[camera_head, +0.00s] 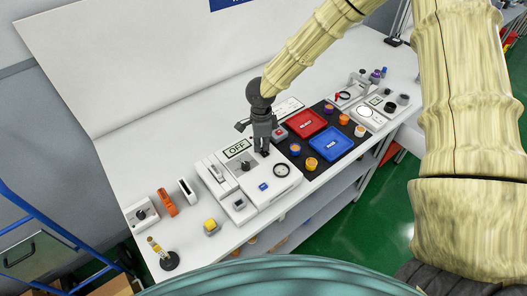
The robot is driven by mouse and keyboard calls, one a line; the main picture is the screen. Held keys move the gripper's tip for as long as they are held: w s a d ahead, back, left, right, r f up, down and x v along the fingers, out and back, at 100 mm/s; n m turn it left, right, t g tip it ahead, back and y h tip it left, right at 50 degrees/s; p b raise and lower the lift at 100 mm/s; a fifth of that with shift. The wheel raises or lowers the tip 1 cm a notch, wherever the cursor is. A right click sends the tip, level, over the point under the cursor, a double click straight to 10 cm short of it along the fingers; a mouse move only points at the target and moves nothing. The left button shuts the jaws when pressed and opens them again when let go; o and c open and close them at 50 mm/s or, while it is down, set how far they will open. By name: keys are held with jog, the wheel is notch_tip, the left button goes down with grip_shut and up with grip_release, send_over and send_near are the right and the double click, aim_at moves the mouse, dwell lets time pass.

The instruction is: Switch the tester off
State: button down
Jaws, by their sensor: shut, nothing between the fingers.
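The white device that looks like the tester (262,198) stands in the middle of the bench. Its display (238,148) appears to read OFF. My gripper (264,151) is shut and empty, pointing down at the back right of this device, right of the display. I cannot tell whether its tips touch the device. The gripper hides part of the panel behind it.
A black mat (343,149) holds a red tray (305,125), a blue tray (331,143) and several orange pieces. Another white device (370,116) with a dial stands further right. At left are a knob box (141,214), an orange item (167,202) and a yellow-topped block (211,226).

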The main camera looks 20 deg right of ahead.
aim_at(262, 150)
jog(key=shift+r+p, duration=3.4)
jog(key=shift+p, duration=0.05)
